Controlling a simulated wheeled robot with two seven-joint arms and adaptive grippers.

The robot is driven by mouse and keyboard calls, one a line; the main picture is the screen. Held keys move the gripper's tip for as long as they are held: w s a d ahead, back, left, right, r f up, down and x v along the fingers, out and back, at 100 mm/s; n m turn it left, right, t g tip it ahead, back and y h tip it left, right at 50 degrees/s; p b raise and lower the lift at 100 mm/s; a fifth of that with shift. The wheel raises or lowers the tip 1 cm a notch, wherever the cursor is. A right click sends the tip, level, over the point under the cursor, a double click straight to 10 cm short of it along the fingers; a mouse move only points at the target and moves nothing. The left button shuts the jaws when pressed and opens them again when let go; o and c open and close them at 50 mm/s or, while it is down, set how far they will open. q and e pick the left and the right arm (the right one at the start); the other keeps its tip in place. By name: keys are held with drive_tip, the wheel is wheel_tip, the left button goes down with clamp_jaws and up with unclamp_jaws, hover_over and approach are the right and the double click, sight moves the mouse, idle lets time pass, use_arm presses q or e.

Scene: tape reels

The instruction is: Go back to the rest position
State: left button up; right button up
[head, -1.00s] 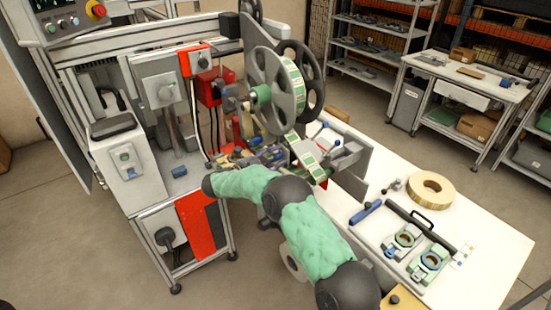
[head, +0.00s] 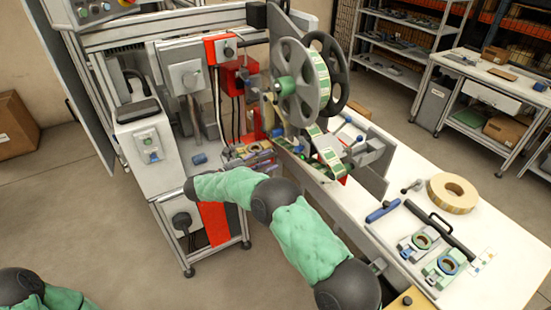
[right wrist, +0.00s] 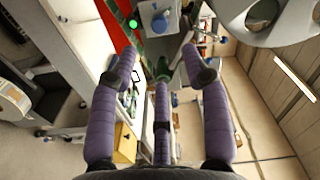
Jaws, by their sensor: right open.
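My right arm reaches in from the lower right of the head view and bends back toward the machine. My right gripper (head: 262,150) is partly hidden beside the machine, below and left of the mounted reel. In the right wrist view its purple fingers (right wrist: 160,78) are spread, with nothing held between them. The grey reel (head: 299,82) with a green hub is mounted upright on the machine, and its green-and-white label tape (head: 328,160) runs down from it. My left arm shows only at the lower left corner; its gripper is out of view.
The white table (head: 400,175) holds a tan tape roll (head: 453,193), a black-handled tool (head: 440,229) and two clamp-like parts (head: 418,243). The machine's red panel (head: 214,222) is close to my right arm. Open floor lies at the left; a cardboard box (head: 15,125) stands there.

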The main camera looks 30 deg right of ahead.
drive_tip(key=shift+a, duration=0.25)
idle(0.3)
drive_tip(key=w+f+n+t+y, duration=0.3)
drive_tip(key=f+n+t, duration=0.2)
drive_tip(key=f+n, duration=0.15)
drive_tip(key=w+f+n+t+y, duration=0.25)
drive_tip(key=f+n+t, duration=0.2)
drive_tip(key=f, duration=0.25)
drive_tip(key=s+a+f+n+y, duration=0.2)
drive_tip(key=a+f+n+y, duration=0.15)
drive_tip(key=f, duration=0.35)
drive_tip(key=s+a+f+n+y, duration=0.2)
drive_tip(key=f+n+y, duration=0.25)
drive_tip(key=f, duration=0.25)
drive_tip(key=s+a+f+n+g+y, duration=0.25)
drive_tip(key=s+a+f, duration=0.2)
drive_tip(key=s, duration=0.45)
drive_tip(key=s+a+f+n+g+y, duration=0.2)
drive_tip(key=s+a+f+n+y, duration=0.1)
drive_tip(key=s+f, duration=0.4)
drive_tip(key=s+a+n+g+y, duration=0.1)
drive_tip(key=s+a+n+g, duration=0.1)
drive_tip(key=s, duration=0.7)
drive_tip(key=s+a+n+g+y, duration=0.2)
drive_tip(key=s+g, duration=0.1)
drive_tip(key=s, duration=0.7)
drive_tip(key=shift+a+r+g, duration=0.3)
drive_tip(key=shift+a+g, duration=0.05)
drive_tip(key=shift+g, duration=0.05)
